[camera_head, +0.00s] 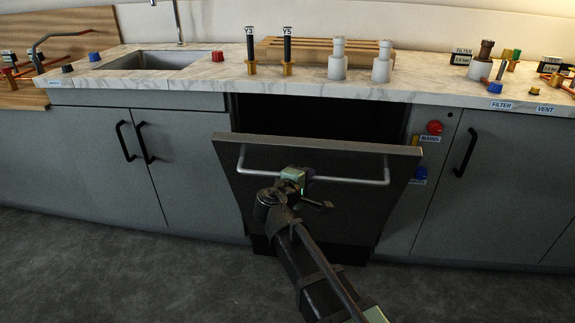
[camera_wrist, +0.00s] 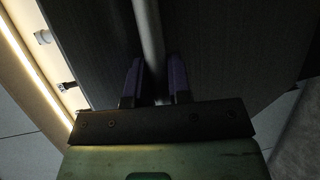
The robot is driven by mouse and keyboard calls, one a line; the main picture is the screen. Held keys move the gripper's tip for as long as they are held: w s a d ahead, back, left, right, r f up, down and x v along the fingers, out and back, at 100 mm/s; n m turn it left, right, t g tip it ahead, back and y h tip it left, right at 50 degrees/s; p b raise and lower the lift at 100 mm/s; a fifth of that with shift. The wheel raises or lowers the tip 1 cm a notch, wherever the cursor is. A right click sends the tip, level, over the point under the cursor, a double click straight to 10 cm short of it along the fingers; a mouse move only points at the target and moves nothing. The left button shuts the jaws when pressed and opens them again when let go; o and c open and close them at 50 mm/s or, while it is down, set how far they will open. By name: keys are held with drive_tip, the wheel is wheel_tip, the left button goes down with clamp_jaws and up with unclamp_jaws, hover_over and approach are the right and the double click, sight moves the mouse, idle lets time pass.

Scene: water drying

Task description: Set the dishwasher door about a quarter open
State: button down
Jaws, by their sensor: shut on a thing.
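The dishwasher door (camera_head: 345,213) is a dark grey panel under the marble counter. It is tilted outward at the top, with a dark gap between its top edge and the counter. A silver bar handle (camera_head: 350,181) runs across its upper front. My gripper (camera_head: 304,178) is at the handle, left of its middle. In the wrist view, the two purple fingers of my gripper (camera_wrist: 155,80) stand on either side of the handle bar (camera_wrist: 149,35), shut on it. The door's dark face (camera_wrist: 220,40) fills the background there. The dishwasher's inside is too dark to make out.
A red button (camera_head: 435,127) and a blue knob (camera_head: 420,173) sit on the panel right of the door. Cabinets with black handles (camera_head: 465,150) flank it. The counter (camera_head: 220,78) holds a sink (camera_head: 150,61), valves and a wooden rack. The floor (camera_head: 120,270) in front is clear.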

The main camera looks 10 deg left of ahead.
drive_tip(key=shift+s+f, duration=0.4)
drive_tip(key=shift+s, duration=0.35)
drive_tip(key=c, duration=1.1)
unclamp_jaws()
drive_tip(key=shift+o, duration=0.2)
drive_tip(key=p+v, duration=0.1)
drive_tip(key=v, duration=0.9)
drive_tip(key=shift+s+p, duration=0.3)
drive_tip(key=shift+p, duration=0.1)
drive_tip(key=shift+r, duration=0.1)
